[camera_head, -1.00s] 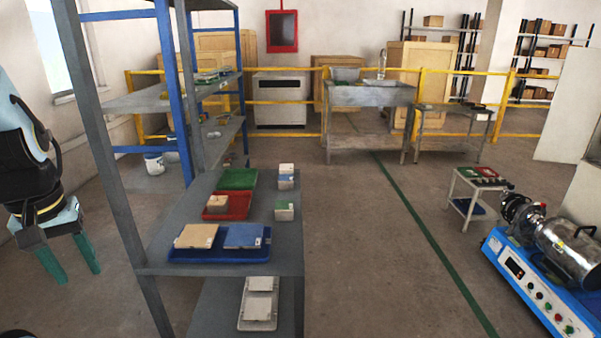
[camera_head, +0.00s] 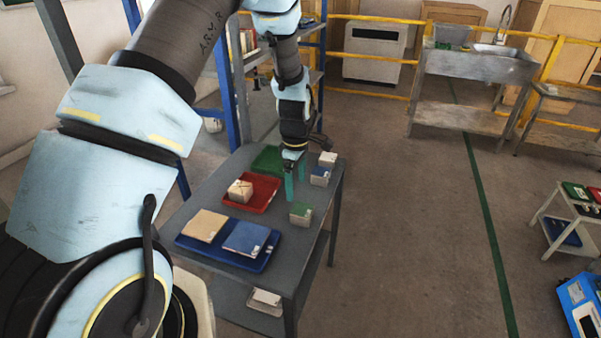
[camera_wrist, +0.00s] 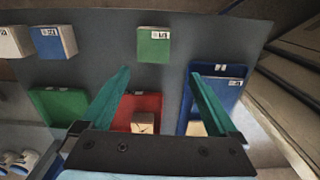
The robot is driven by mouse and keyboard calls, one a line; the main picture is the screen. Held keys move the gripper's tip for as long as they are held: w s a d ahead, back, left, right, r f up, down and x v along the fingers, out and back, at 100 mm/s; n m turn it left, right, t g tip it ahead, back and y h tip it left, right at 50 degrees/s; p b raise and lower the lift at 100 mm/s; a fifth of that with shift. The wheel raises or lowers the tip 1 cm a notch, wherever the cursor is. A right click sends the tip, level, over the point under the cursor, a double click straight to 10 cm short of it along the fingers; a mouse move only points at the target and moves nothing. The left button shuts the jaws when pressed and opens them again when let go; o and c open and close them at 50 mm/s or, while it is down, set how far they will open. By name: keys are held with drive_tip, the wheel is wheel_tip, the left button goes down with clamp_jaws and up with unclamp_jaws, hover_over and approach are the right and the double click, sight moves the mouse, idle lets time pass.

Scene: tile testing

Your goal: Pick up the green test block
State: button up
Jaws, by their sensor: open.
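The green test block (camera_head: 301,210) stands near the right edge of the grey shelf table in the head view. It has a green top with a white label and grey-beige sides. In the wrist view the green block (camera_wrist: 153,45) lies ahead of the fingertips, roughly between their lines. My gripper (camera_head: 295,182) points down over the table, behind and slightly left of the green block, near the blue block. Its teal fingers are apart and empty, also in the wrist view (camera_wrist: 159,76). They appear clear of the green block.
A blue block (camera_head: 320,178) and a white block (camera_head: 327,159) stand in line behind it. A red tray (camera_head: 261,206) holds a beige box (camera_head: 240,191). A green tray (camera_head: 265,160) is behind. A blue tray (camera_head: 185,241) holds a beige and a blue tile.

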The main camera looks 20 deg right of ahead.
sight(303, 209)
drive_tip(key=shift+w+d+f, duration=0.1)
drive_tip(key=shift+d+f, duration=0.5)
drive_tip(key=shift+d, duration=0.35)
wheel_tip(303, 209, down, 10)
drive_tip(key=b, duration=0.6)
drive_tip(key=shift+r+b, duration=0.25)
drive_tip(key=shift+b, duration=0.1)
drive_tip(key=shift+r, duration=0.1)
drive_tip(key=shift+c, duration=0.2)
drive_tip(key=c, duration=1.1)
drive_tip(key=shift+o, duration=0.2)
drive_tip(key=shift+r+p, duration=2.4)
drive_tip(key=shift+r, duration=1.1)
drive_tip(key=shift+a, duration=0.1)
